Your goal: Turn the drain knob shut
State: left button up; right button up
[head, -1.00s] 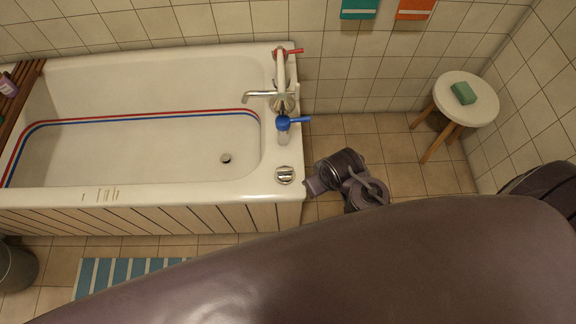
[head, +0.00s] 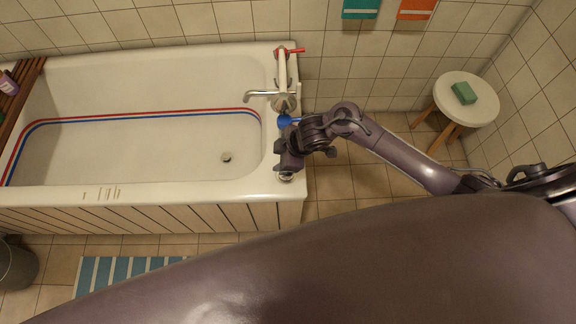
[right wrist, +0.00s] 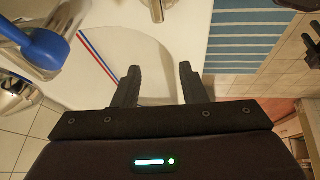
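The drain knob (head: 286,178) is a small silver knob on the near right corner of the bathtub rim. In the head view my right gripper (head: 284,166) is over it and hides most of it. In the right wrist view a metallic piece, apparently this knob (right wrist: 157,8), shows at the top edge, cut off by the frame. My right gripper (right wrist: 159,70) is open there, its two black fingers apart with nothing between them. I cannot tell whether it touches the knob. My left gripper is not in view.
The blue tap lever (head: 284,121) is just behind my right gripper, with the tap spout (head: 262,94) and red lever (head: 292,50) beyond. The white tub (head: 150,160) is empty. A stool (head: 468,105) with a green sponge (head: 464,92) stands at the right.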

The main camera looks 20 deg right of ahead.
jog(key=d+f+g, duration=0.2)
jog(key=d, duration=0.3)
jog(key=shift+n, duration=0.3)
jog(key=x, duration=0.3)
jog(key=b+x, duration=0.1)
jog(key=x, duration=0.3)
jog(key=shift+d+f, duration=0.1)
jog(key=shift+f, duration=0.25)
jog(key=shift+c, duration=0.5)
grip_shut()
